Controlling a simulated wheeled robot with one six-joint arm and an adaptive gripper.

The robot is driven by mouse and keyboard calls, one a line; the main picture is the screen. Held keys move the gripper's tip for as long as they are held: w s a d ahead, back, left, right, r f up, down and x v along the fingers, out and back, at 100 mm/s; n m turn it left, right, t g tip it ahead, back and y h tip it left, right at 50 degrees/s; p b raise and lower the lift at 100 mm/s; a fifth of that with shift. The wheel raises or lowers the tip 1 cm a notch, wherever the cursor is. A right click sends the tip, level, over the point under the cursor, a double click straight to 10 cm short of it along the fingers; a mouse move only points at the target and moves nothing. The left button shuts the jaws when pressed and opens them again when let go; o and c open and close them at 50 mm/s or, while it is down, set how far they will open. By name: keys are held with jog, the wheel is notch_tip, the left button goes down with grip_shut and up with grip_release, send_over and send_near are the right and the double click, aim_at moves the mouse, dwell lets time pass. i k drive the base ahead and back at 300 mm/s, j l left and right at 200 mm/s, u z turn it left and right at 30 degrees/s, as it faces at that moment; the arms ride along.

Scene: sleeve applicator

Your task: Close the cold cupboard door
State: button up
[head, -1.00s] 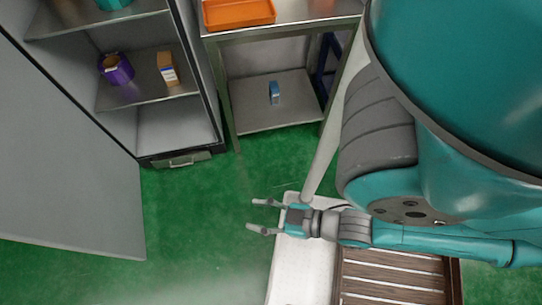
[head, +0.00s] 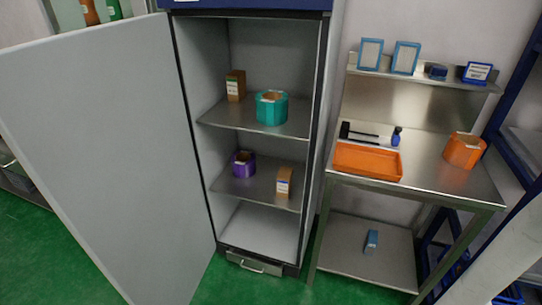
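The cold cupboard (head: 325,110) stands upright left of centre in the head view, with a dark blue top band. Its grey door (head: 105,150) is hinged on the left and stands wide open, swung out toward me. The inside is in plain sight. A brown box (head: 235,85) and a teal roll (head: 271,108) are on the upper shelf. A purple roll (head: 243,164) and a small tan box (head: 284,182) are on the lower shelf. My gripper is outside the current view.
A steel bench (head: 420,175) stands right of the cupboard, with an orange tray (head: 367,161), an orange roll (head: 464,150) and small items. A blue box (head: 371,241) is on its lower shelf. Green floor (head: 225,285) is clear before the cupboard.

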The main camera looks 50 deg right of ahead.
aim_at(96, 117)
jog(key=i+j+u, duration=0.15)
jog(key=i+u, duration=0.55)
jog(key=i, duration=0.1)
